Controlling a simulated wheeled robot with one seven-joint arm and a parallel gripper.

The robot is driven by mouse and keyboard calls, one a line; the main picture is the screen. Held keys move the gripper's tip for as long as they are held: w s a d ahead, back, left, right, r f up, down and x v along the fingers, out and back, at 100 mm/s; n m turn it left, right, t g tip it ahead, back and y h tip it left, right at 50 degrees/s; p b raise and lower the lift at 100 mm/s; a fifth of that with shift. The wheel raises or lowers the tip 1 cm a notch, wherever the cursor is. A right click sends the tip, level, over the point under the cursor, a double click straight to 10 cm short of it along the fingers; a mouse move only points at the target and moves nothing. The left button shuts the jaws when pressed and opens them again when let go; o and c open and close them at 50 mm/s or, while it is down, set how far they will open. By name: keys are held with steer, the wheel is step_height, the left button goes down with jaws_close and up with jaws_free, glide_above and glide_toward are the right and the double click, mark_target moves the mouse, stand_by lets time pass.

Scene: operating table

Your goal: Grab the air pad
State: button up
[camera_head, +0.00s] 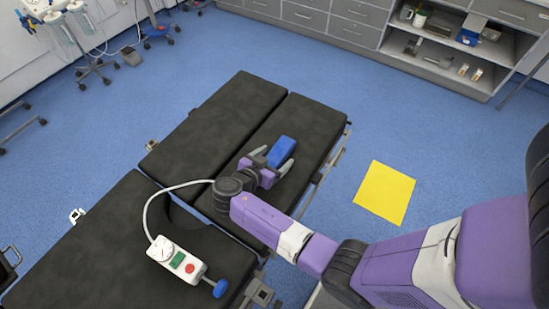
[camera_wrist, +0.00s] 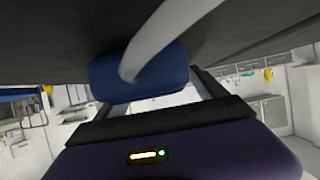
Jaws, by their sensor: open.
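The air pad (camera_head: 282,150) is a blue block over the black operating table, and it also shows in the wrist view (camera_wrist: 108,78). My gripper (camera_head: 278,157) is open, with one finger on either side of the blue pad. I cannot tell whether either finger touches it. In the wrist view a thick pale hose (camera_wrist: 172,38) runs to the pad and covers part of it. In the head view the hose (camera_head: 152,205) runs from a white control box (camera_head: 178,259) toward my wrist, where my arm hides its end.
The black operating table (camera_head: 215,115) has several padded sections with gaps between them. The control box lies on the near-left section. A yellow sheet (camera_head: 384,192) lies on the clear blue floor at right. Grey cabinets (camera_head: 345,20) stand at the back, wheeled stands (camera_head: 92,68) at upper left.

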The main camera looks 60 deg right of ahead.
steer(key=c, duration=1.6)
steer(key=shift+c, duration=0.2)
steer(key=shift+r, duration=0.1)
